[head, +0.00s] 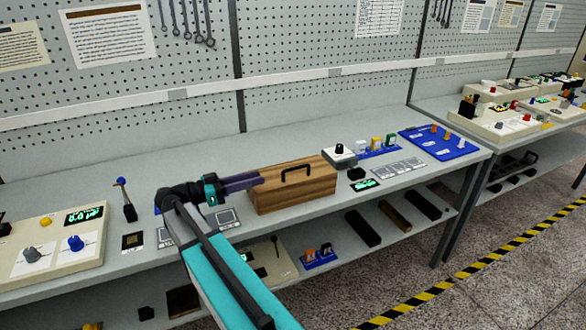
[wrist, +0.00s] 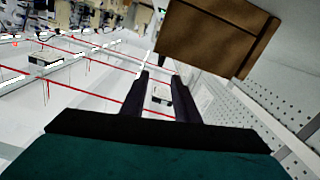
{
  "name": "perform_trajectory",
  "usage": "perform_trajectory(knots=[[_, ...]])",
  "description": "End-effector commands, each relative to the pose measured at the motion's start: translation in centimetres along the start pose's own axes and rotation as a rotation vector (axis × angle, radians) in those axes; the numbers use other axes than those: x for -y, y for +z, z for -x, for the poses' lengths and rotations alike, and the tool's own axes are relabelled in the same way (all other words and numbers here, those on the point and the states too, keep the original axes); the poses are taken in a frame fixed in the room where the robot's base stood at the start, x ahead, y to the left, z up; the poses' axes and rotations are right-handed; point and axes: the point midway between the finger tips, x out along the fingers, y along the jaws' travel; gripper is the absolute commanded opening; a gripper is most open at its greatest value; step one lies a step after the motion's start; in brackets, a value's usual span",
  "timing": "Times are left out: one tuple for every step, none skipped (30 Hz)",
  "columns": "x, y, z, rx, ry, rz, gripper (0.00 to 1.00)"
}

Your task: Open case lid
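The wooden case (head: 292,190) stands on the workbench with a dark handle (head: 297,170) on its near side. Its lid looks shut. My gripper (head: 258,180) reaches in from the left at the case's upper left end, fingers pointing right. In the wrist view, the two dark fingers of my gripper (wrist: 162,78) are spread with a clear gap and nothing held between them. The wooden case (wrist: 212,40) fills the upper right of that view, beside the fingers. I cannot tell whether a finger touches it.
A grey box with a black knob (head: 340,155) and a blue tray (head: 438,142) stand right of the case. A control panel (head: 50,250) and a small lever (head: 127,200) are to the left. A pegboard wall (head: 190,100) rises behind. Bench surface behind the case is clear.

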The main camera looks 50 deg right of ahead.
Motion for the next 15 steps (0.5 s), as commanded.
perform_trajectory(knots=[[0.0,0.0,-0.1,0.0,0.001,0.0,0.28],[0.0,0.0,-0.1,0.0,0.001,0.0,0.28],[0.0,0.0,-0.1,0.0,0.001,0.0,0.28],[0.0,0.0,-0.2,0.0,0.002,0.0,0.28],[0.0,0.0,-0.3,0.0,0.002,0.0,0.28],[0.0,0.0,-0.4,0.0,0.002,0.0,0.28],[0.0,0.0,-0.5,0.0,0.002,0.0,0.28],[0.0,0.0,-0.7,0.0,0.003,0.0,0.28],[-0.1,-0.1,-0.9,0.0,0.003,0.001,0.28],[-0.1,-0.1,-1.2,0.0,0.004,0.001,0.28],[-0.1,-0.1,-1.4,0.001,0.004,0.001,0.28],[-0.1,-0.1,-1.8,0.001,0.005,0.001,0.28],[-0.1,-0.1,-2.2,0.001,0.005,0.001,0.28],[-0.1,-0.1,-2.5,0.001,0.005,0.001,0.28],[-0.1,-0.1,-3.0,0.001,0.004,0.001,0.28]])
